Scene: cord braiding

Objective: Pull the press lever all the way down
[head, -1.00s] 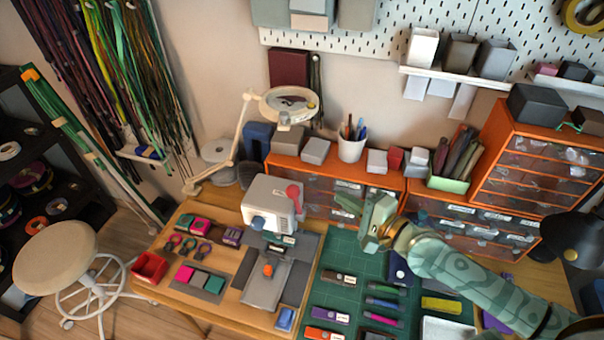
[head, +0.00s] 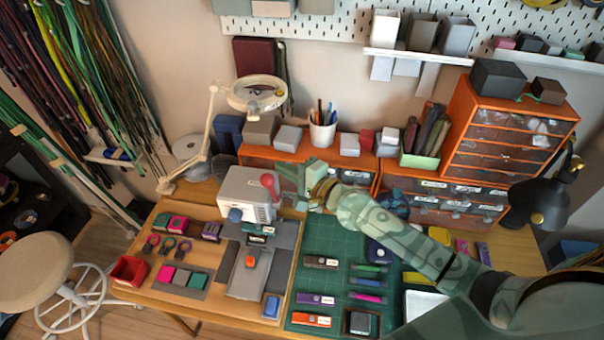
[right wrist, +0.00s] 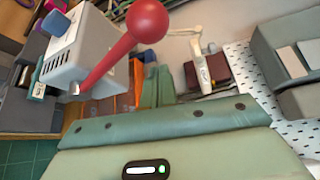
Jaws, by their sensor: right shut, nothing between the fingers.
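The grey-white press (head: 245,192) stands on the wooden table. Its lever, a red arm with a red ball knob (head: 268,181), is on the press's right side and points up. The knob looks large at the upper left of the right wrist view (right wrist: 147,20). My right gripper (head: 286,178) is just right of the knob in the head view. Its fingers (right wrist: 157,84) are shut and empty, and in the wrist view they sit below and right of the knob, apart from it in the picture. Actual contact cannot be told. My left gripper is not in view.
A magnifier lamp (head: 257,93) rises behind the press. A green cutting mat (head: 330,240) with several small items lies right of the press, under my right arm. A black lamp (head: 541,200) is at the right.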

